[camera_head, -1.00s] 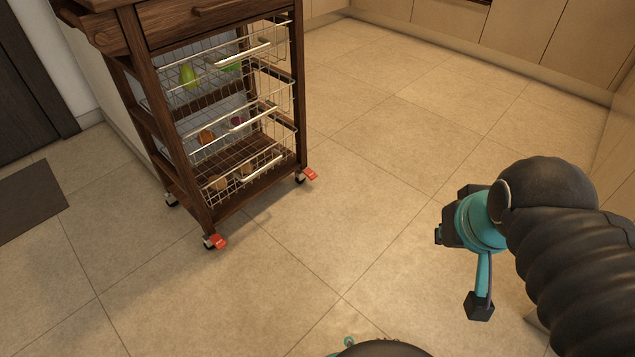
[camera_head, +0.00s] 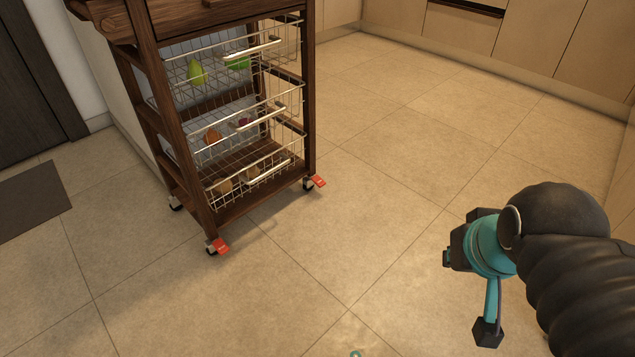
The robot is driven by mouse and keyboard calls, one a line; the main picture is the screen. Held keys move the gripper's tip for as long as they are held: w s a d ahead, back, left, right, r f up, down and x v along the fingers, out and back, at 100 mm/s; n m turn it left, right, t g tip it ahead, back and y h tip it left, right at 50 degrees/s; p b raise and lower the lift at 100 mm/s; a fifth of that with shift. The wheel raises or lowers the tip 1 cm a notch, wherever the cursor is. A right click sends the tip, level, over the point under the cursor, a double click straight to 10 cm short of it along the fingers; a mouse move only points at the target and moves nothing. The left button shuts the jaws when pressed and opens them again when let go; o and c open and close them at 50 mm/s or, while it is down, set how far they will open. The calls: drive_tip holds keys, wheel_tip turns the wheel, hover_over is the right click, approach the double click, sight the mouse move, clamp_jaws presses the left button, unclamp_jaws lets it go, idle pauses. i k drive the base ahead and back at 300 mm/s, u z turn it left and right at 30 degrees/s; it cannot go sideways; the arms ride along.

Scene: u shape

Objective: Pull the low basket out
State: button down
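The low basket (camera_head: 262,187) is the bottom wire basket of a dark wooden kitchen cart (camera_head: 203,215) at the upper left. It sits inside the cart frame, with brownish round items in it and a pale handle bar along its front top edge. My gripper (camera_head: 468,295) is at the lower right, well apart from the cart, with open floor between them. Its two dark fingertips are spread apart, one upper left and one below, and nothing is between them.
A middle basket (camera_head: 238,129) and a top basket (camera_head: 222,66) hang above. The cart stands on casters with red brake tabs (camera_head: 219,246). Beige cabinets (camera_head: 540,45) line the back right. A dark mat (camera_head: 32,205) lies at left. The tiled floor before the cart is clear.

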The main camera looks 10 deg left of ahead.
sight(288, 160)
drive_tip(key=k, duration=1.1)
drive_tip(key=u, duration=0.95)
drive_tip(key=i, duration=1.6)
drive_tip(key=z, duration=0.4)
